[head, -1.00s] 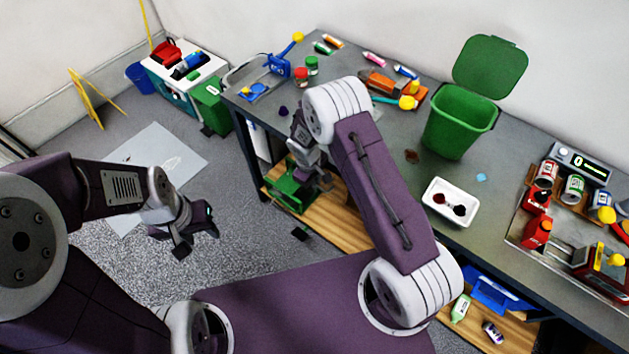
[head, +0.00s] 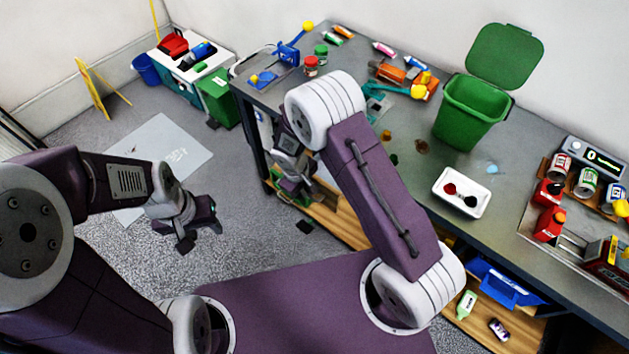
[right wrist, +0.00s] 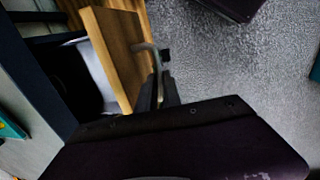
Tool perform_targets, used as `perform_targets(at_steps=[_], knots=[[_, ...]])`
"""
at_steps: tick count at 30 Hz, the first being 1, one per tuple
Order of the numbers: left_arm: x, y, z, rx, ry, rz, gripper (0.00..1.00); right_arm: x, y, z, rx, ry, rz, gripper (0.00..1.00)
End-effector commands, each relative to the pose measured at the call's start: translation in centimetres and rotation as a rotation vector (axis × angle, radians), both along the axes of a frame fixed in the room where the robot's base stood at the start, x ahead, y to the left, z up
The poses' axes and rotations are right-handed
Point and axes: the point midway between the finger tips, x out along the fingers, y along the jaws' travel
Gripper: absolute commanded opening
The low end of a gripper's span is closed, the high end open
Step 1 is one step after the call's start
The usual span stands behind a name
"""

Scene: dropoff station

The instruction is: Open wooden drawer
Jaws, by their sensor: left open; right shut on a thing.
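The wooden drawer (right wrist: 118,58) shows in the right wrist view as a tan front panel standing out from the dark table frame, with a gap and a pale interior behind it. A metal bar handle (right wrist: 153,62) is on its front. My right gripper (right wrist: 163,80) is shut on this handle. In the head view my right gripper (head: 297,190) is below the table's front edge, and my arm hides most of the drawer there. My left gripper (head: 200,222) is open and empty over the floor at the left, away from the table.
The grey workbench (head: 415,175) carries a green bin (head: 470,115), a white tray (head: 462,207) and several tools and cans. A wooden lower shelf (head: 345,229) runs beneath it. A green container (head: 218,95) stands beyond the bench's left end.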

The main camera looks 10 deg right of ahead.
Motion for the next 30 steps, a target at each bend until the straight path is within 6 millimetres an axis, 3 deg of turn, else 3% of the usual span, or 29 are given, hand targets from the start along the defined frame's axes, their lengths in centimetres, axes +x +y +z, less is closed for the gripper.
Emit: perform_targets(at_steps=[6,15,21,30], knots=[[0.0,0.0,-2.1,0.000,0.000,0.000,0.45,-3.7,4.7,-0.3,-0.002,0.001,0.008,0.00],[0.0,0.0,-3.1,0.000,0.000,0.000,0.45,-7.7,9.8,-0.1,-0.002,0.001,0.005,0.00],[0.0,0.0,-3.4,0.000,0.000,0.000,0.45,-9.2,11.7,0.0,-0.002,0.000,0.001,0.00],[0.0,0.0,-3.5,0.000,0.000,0.000,0.45,-9.9,12.7,0.0,-0.003,0.000,-0.001,0.00]])
